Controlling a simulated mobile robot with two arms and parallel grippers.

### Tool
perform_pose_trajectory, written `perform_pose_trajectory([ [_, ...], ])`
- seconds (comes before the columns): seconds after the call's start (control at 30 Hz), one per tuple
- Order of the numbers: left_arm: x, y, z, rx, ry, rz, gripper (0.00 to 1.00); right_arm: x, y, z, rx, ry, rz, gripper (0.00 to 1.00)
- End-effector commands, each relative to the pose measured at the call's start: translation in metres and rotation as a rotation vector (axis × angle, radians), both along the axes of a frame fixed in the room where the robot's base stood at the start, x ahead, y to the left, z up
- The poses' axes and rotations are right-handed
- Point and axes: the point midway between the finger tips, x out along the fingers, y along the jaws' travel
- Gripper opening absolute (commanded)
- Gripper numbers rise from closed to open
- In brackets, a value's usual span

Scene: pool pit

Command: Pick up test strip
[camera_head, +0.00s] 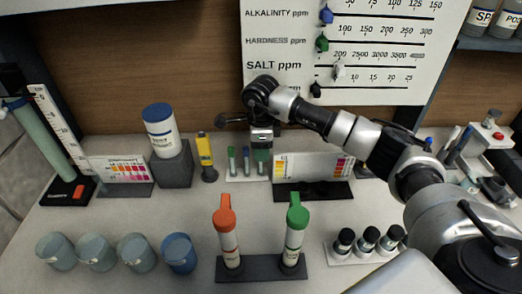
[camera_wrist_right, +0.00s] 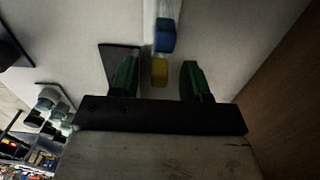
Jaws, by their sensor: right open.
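My right gripper (camera_head: 262,152) points down over the back of the counter, at a small white rack (camera_head: 234,177) of slim green- and blue-topped pieces. In the right wrist view its two green fingers (camera_wrist_right: 159,66) stand apart. A narrow pale piece with a blue section and a yellow end (camera_wrist_right: 160,38) shows between and beyond the fingertips. It looks like a strip, but I cannot tell for sure, nor whether a finger touches it. The gripper hides part of the rack in the head view. My left gripper is not in view.
A yellow bottle (camera_head: 205,155) and a blue-capped white bottle (camera_head: 160,130) on a grey block stand left of the rack. A colour chart (camera_head: 313,167) stands right. Orange- and green-topped tubes (camera_head: 228,238) stand in front, with several cups (camera_head: 96,252) at front left.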

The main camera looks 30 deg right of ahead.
Motion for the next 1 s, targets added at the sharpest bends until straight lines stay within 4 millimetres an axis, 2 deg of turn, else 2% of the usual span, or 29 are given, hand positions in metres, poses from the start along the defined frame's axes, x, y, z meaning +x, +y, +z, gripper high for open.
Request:
perform_pose_trajectory([
  [0.27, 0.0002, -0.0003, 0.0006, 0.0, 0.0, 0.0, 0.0, 0.0001, 0.0005, -0.0044, 0.0, -0.001, 0.001, 0.47],
  [0.57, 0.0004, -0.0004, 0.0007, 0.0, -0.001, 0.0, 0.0, 0.0001, 0.0004, -0.0041, 0.001, 0.0, 0.001, 0.01],
  [0.87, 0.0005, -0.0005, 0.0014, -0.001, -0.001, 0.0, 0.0, 0.0001, 0.0003, -0.0029, 0.0, -0.001, 0.001, 0.0],
  [1.0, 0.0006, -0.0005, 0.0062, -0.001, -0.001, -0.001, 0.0, 0.0002, -0.001, 0.0046, 0.0, -0.001, -0.001, 0.0],
])
